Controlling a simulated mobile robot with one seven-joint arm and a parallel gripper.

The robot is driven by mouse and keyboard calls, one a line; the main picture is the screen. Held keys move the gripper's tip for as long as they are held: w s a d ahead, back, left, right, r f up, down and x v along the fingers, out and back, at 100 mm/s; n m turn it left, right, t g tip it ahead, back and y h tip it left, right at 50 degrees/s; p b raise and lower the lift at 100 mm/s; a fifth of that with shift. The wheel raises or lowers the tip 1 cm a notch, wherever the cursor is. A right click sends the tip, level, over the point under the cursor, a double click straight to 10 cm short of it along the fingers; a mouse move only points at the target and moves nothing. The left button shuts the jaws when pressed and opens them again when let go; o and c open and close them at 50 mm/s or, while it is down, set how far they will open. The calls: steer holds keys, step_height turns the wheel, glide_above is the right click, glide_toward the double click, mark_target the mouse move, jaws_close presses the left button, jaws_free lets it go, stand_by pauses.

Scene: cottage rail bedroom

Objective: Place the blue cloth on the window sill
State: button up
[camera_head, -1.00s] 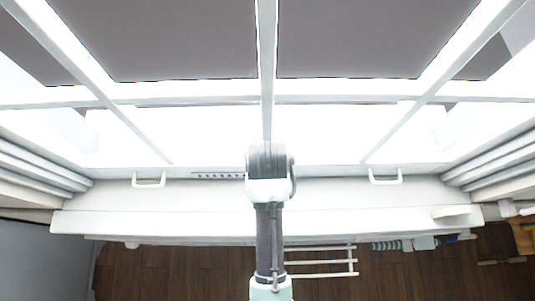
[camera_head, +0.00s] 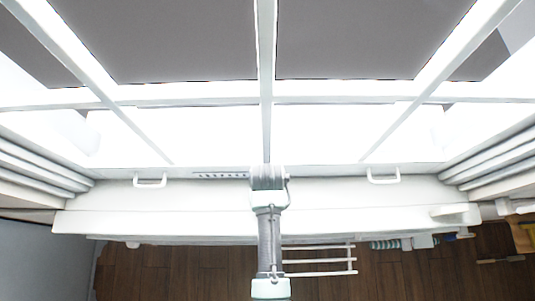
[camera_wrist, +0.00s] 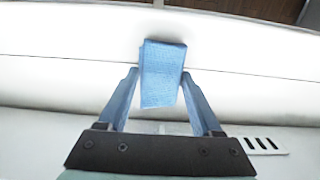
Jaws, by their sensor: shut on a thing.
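The blue cloth (camera_wrist: 161,75) is a small folded, textured piece in the wrist view. My gripper (camera_wrist: 160,80) is shut on it, with a blue finger at each side. The white window sill (camera_head: 150,195) runs across the head view below the panes. It also shows in the wrist view (camera_wrist: 60,85), behind the cloth. The cloth is over the sill in the picture, but I cannot tell whether it touches it. In the head view my wrist hides the gripper and cloth.
Two white handles (camera_head: 150,181) (camera_head: 383,177) stand on the window's lower frame. A slotted vent (camera_wrist: 265,144) is near the gripper's right side. A small white block (camera_head: 449,212) sits at the sill's right end. The sill left of my arm looks clear.

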steer(key=o, duration=1.3)
steer(key=shift+f, duration=0.1)
steer(key=shift+o, duration=0.2)
step_height(320, 180, up, 12)
steer(key=shift+w, duration=0.3)
